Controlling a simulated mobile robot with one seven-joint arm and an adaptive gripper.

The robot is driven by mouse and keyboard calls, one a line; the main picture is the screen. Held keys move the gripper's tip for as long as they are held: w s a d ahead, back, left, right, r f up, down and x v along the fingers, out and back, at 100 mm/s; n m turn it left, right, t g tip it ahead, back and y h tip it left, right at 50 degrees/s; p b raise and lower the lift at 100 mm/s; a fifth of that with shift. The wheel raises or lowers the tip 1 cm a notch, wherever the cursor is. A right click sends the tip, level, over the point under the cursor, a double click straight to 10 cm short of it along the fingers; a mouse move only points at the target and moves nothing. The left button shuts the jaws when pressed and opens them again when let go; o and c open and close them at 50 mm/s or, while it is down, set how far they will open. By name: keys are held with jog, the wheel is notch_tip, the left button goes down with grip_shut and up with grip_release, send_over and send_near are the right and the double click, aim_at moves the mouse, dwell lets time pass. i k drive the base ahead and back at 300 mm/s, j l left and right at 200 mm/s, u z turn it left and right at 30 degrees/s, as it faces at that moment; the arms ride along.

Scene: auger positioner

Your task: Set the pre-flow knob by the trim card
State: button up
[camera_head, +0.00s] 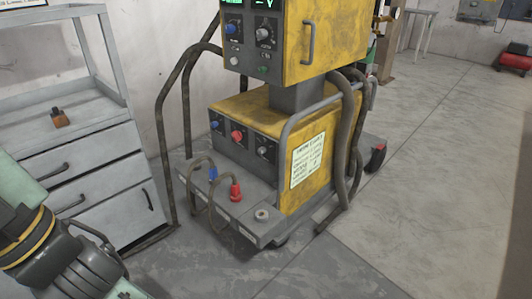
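A yellow welding machine stands on a cart in the middle of the camera_head view. The trim card (307,160), pale with dark text, is on the right side of its lower yellow box; I cannot read its lines surely. The upper panel has another blue knob (231,29) and a grey knob (263,34) below green displays. The labels are too small to tell which knob is pre-flow. My arm shows at lower left; my gripper is not in view.
A cart ledge (244,232) with red and blue cable plugs juts out before the lower panel. Black rails and hoses flank the machine. A grey drawer cabinet (100,153) with a small orange-brown object (59,118) stands left. Floor (420,200) is clear at right.

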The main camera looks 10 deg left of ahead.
aim_at(262, 151)
jog(key=i+l+u, duration=0.1)
jog(key=i+l, duration=0.25)
jog(key=l, duration=0.25)
jog(key=i+l+u, duration=0.15)
jog(key=i+l, duration=0.2)
jog(key=l, duration=0.25)
jog(key=u, duration=0.05)
